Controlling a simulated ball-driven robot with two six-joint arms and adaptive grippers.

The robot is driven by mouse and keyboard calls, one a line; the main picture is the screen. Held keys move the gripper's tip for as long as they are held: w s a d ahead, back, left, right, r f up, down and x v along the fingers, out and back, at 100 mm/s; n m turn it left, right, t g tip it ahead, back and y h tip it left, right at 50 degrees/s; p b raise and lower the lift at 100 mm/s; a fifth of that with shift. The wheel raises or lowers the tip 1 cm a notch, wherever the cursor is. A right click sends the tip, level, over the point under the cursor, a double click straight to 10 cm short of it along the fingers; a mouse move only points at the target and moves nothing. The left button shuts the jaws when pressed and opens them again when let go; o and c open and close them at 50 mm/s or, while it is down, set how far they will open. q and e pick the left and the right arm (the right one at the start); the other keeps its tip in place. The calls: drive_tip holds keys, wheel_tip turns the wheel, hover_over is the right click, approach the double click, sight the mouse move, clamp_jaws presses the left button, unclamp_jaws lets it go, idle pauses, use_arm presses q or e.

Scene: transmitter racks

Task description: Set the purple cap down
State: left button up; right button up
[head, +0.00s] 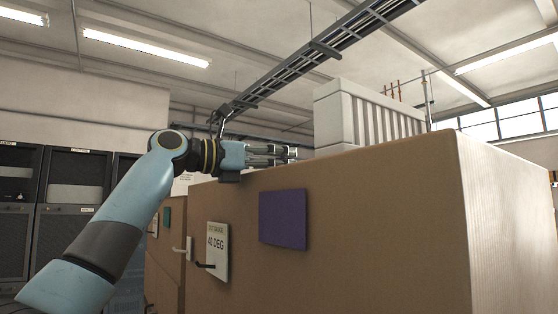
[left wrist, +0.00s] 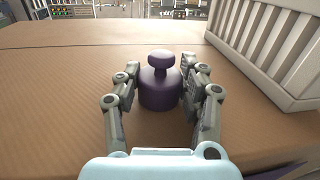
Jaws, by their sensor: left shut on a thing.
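The purple cap (left wrist: 161,88) shows in the left wrist view as a dark purple round body with a knob on top. It stands upright between the two fingers of my left gripper (left wrist: 162,95), over the brown top of a large cabinet (left wrist: 60,80). My left gripper is shut on the cap. In the head view my left gripper (head: 280,153) reaches in from the left at the cabinet's top edge, and the cap is not visible there. I cannot tell whether the cap's base touches the top. My right gripper is in neither view.
A white ribbed unit (left wrist: 270,45) stands on the cabinet to the right of the cap. Dark racks (head: 70,190) stand at the left. The top left of the cap is clear.

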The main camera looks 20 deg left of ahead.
use_arm(q)
drive_tip(key=o, duration=0.6)
drive_tip(key=shift+f, duration=0.1)
drive_tip(key=shift+o, duration=2.1)
drive_tip(key=shift+s, duration=0.1)
drive_tip(key=shift+a, duration=0.15)
drive_tip(key=b+v, duration=0.4)
drive_tip(key=v, duration=0.7)
drive_tip(key=shift+s+a, duration=0.2)
drive_tip(key=shift+s, duration=0.1)
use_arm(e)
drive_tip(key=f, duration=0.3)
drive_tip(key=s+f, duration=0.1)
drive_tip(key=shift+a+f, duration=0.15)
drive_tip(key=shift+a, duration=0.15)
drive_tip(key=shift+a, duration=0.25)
